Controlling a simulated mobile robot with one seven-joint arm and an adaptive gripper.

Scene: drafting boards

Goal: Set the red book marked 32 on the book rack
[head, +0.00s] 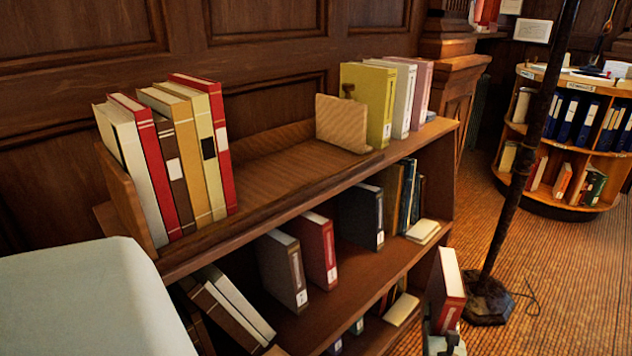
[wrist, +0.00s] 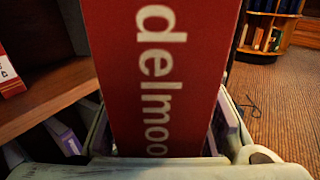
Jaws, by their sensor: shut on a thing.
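My gripper (head: 443,338) is at the lower right of the head view, shut on a red book (head: 447,293). The book stands roughly upright in it, pale page edges showing, with a small label low on the spine too small to read. In the wrist view the red cover (wrist: 160,70) fills the middle, with white letters "delmoo", between the jaws. The held book is right of the bookcase and lower than the rack.
Left on the rack, several books (head: 180,158) lean together; a wooden bookend (head: 343,124) and a yellow-green book (head: 368,105) bound the gap's right. Lower shelves hold books. A dark pole (head: 525,150) stands right of my gripper. A round bookcase (head: 560,195) is farther back.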

